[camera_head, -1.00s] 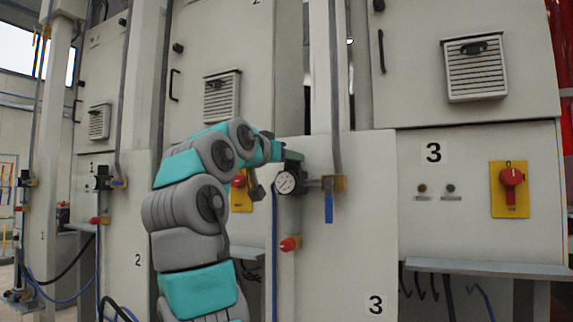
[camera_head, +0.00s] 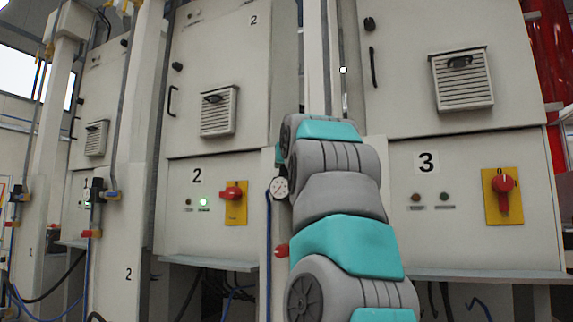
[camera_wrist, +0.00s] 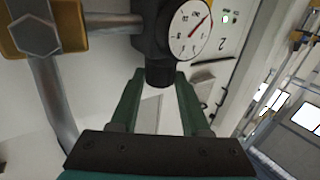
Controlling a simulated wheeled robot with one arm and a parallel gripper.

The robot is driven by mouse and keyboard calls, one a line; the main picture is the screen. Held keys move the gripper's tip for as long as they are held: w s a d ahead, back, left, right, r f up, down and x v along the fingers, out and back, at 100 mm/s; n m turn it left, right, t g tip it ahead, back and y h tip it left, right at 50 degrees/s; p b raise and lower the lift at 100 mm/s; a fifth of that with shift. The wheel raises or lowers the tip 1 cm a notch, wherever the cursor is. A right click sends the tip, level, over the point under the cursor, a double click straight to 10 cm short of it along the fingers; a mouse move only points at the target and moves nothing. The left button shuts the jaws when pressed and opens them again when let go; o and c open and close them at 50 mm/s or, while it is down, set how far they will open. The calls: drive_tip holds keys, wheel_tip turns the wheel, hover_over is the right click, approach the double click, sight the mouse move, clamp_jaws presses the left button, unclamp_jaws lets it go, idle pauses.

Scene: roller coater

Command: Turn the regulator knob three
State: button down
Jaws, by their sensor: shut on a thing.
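The regulator in panel three's pipework has a round white gauge (camera_head: 279,188), seen just left of my arm in the head view. In the wrist view, the gauge (camera_wrist: 191,30) is close, its red needle pointing up and right. Below the black regulator body is the dark regulator knob (camera_wrist: 160,76). My gripper (camera_wrist: 159,82) has its two green fingers on either side of this knob and is shut on it. In the head view my arm hides the gripper, knob and most of the regulator.
A red-tipped fitting (camera_head: 281,250) sits below the gauge, close to my arm. Cabinet three has a red switch (camera_head: 503,184) on a yellow plate. Cabinet two has a similar switch (camera_head: 234,191) and a lit green lamp (camera_head: 204,202). A metal pipe (camera_wrist: 55,105) and brass block (camera_wrist: 32,32) are near my gripper.

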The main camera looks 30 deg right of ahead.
drive_tip(key=shift+s+d+r+n+t+y+p, duration=0.1)
drive_tip(key=shift+d+r+n+t+y+p, duration=0.1)
drive_tip(key=shift+n+y+p, duration=0.5)
drive_tip(key=shift+s+d+r+n+t+y+p, duration=0.1)
drive_tip(key=shift+r+n+t+y+p, duration=0.15)
drive_tip(key=shift+y+p, duration=0.7)
drive_tip(key=n+y+p, duration=0.1)
drive_tip(key=y+p, duration=0.1)
drive_tip(key=shift+d+f+n+y+p, duration=0.15)
drive_tip(key=shift+f+n+y+p, duration=0.15)
drive_tip(key=shift+n+p, duration=0.1)
drive_tip(key=shift+y+p, duration=0.25)
drive_tip(key=shift+p, duration=0.1)
drive_tip(key=shift+f+n, duration=0.2)
drive_tip(key=shift+n, duration=0.05)
drive_tip(key=shift+c, duration=1.9)
unclamp_jaws()
drive_tip(key=shift+r, duration=0.1)
drive_tip(key=shift+b, duration=0.3)
